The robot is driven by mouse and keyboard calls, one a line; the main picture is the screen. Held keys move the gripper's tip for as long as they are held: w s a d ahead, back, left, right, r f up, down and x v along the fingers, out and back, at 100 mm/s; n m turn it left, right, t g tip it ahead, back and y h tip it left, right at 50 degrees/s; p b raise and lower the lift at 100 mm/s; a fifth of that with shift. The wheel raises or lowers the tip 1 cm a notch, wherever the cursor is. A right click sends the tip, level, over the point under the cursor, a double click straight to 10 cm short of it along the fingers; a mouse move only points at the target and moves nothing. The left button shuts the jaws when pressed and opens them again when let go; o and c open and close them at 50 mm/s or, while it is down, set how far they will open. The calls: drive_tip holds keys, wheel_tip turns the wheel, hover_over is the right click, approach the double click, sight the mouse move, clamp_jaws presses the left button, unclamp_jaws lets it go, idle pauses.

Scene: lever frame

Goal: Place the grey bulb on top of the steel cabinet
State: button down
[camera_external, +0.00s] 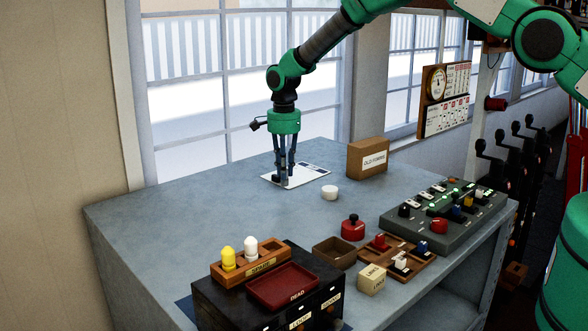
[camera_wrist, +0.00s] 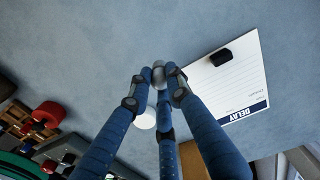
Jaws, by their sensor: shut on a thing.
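My gripper (camera_external: 285,181) points down over the far part of a blue-grey surface, next to a white paper sheet. In the wrist view my gripper (camera_wrist: 157,78) has its blue fingers closed together around a small rounded grey thing, which looks like the grey bulb (camera_wrist: 159,70). The fingers hide most of it, and the outside view does not show it clearly. The wide blue-grey body (camera_external: 190,215) under everything may be the steel cabinet; no label confirms this. I cannot tell how high the bulb is above the surface.
A paper marked DELAY (camera_wrist: 235,85) carries a small black block (camera_wrist: 207,57). A white round cup (camera_external: 330,192), a brown box (camera_external: 368,157), a red knob (camera_external: 353,228), a switch panel (camera_external: 445,210) and a rack with a yellow and a white bulb (camera_external: 250,262) stand around. The left surface is clear.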

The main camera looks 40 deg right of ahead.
sight(285, 185)
drive_tip(key=shift+f+p, duration=0.5)
drive_tip(key=shift+f, duration=1.25)
drive_tip(key=shift+f, duration=0.1)
drive_tip(key=c, duration=1.6)
unclamp_jaws()
wheel_tip(285, 185, up, 12)
drive_tip(key=shift+r+b, duration=0.1)
drive_tip(key=shift+b, duration=0.95)
drive_tip(key=shift+r, duration=0.1)
